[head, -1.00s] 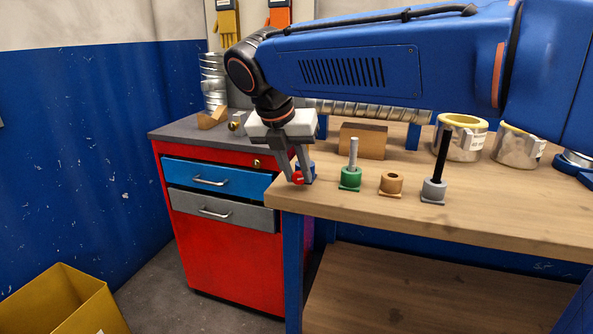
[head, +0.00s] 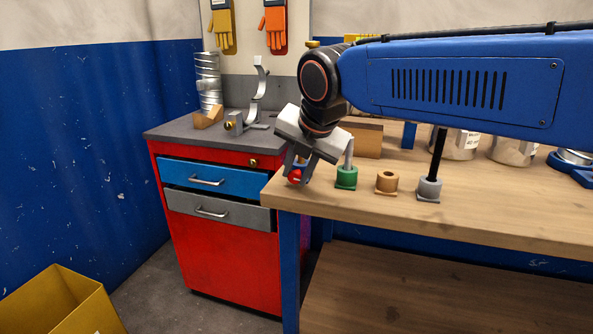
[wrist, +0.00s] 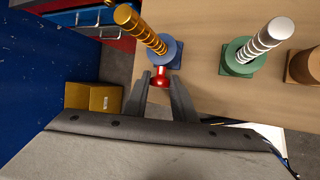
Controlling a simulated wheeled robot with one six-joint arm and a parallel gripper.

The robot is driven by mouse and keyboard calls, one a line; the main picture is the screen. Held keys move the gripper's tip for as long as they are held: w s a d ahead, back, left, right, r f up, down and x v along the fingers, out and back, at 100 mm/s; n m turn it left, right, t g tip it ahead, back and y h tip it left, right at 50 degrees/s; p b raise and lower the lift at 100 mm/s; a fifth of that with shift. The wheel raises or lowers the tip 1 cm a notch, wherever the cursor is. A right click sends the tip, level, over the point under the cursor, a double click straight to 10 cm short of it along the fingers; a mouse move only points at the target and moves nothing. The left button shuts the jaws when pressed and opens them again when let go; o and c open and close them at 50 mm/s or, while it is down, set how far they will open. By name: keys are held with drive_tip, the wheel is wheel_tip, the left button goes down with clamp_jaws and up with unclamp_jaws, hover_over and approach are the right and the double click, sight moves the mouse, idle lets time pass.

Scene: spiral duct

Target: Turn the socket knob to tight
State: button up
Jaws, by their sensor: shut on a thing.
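The red knob (head: 295,176) sits on the front of a blue socket (head: 303,164) at the left end of the workbench. In the wrist view the red knob (wrist: 160,78) is between my fingertips, in front of the blue socket (wrist: 166,54), which holds a gold ribbed rod (wrist: 140,28). My gripper (head: 300,173) is shut on the knob and tilted in the head view. It also shows in the wrist view (wrist: 160,84). The fingers hide part of the socket in the head view. I cannot read any tight mark.
A green socket (head: 347,178) with a silver rod stands close to the right of my gripper. A tan socket (head: 387,182) and a grey socket (head: 429,189) with a black rod stand farther right. A red drawer cabinet (head: 230,260) is at left.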

idle(0.4)
drive_tip(key=o, duration=1)
drive_tip(key=shift+o, duration=0.2)
drive_tip(key=v, duration=1.7)
drive_tip(key=shift+s+d+r, duration=0.1)
drive_tip(key=shift+r, duration=0.05)
